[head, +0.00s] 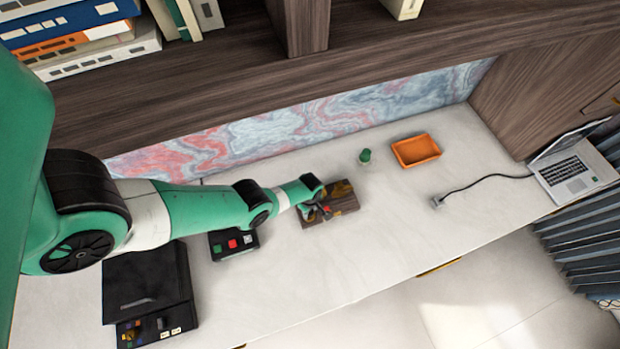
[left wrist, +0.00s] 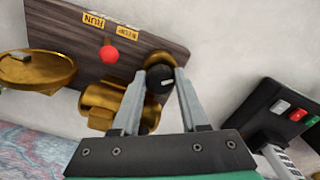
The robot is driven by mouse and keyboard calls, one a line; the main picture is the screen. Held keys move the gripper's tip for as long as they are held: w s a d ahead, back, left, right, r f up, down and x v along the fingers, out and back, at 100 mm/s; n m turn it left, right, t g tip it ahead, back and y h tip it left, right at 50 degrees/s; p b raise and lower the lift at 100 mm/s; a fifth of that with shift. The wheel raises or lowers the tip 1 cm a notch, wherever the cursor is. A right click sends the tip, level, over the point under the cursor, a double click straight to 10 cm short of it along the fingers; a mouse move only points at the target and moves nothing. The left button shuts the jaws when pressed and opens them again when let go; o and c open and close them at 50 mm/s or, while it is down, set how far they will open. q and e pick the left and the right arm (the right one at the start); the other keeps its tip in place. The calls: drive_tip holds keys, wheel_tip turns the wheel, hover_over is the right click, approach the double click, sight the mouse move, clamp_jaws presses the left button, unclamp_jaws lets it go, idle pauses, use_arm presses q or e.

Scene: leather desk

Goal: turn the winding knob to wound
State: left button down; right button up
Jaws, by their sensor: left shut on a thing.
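A dark wooden board (head: 345,203) with brass fittings lies on the desk in the head view. In the left wrist view the board (left wrist: 60,25) carries a red ball-topped lever (left wrist: 110,54), a yellow RUN label (left wrist: 94,20) and a second label too small to read surely. A round black knob (left wrist: 158,82) with a white mark sits by a brass disc at the board's edge. My left gripper (left wrist: 160,74) is shut on this knob, one finger on each side. In the head view my left gripper (head: 322,209) is over the board and hides part of it.
A black button box (head: 233,244) lies left of the board, and a larger black case (head: 150,285) is further left. A green object (head: 365,156), an orange tray (head: 416,150) and a laptop (head: 572,170) stand to the right. The desk front is clear.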

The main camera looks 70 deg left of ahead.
use_arm(q)
drive_tip(key=m, duration=0.5)
drive_tip(key=shift+s+m, duration=0.1)
drive_tip(key=shift+m, duration=0.2)
drive_tip(key=m, duration=0.4)
drive_tip(key=shift+s, duration=0.1)
drive_tip(key=m, duration=0.9)
drive_tip(key=shift+s+a, duration=0.1)
drive_tip(key=m, duration=0.6)
drive_tip(key=shift+a, duration=0.1)
drive_tip(key=m, duration=0.4)
drive_tip(key=shift+a, duration=0.1)
drive_tip(key=m, duration=0.9)
drive_tip(key=shift+a+m, duration=0.1)
drive_tip(key=shift+m, duration=0.2)
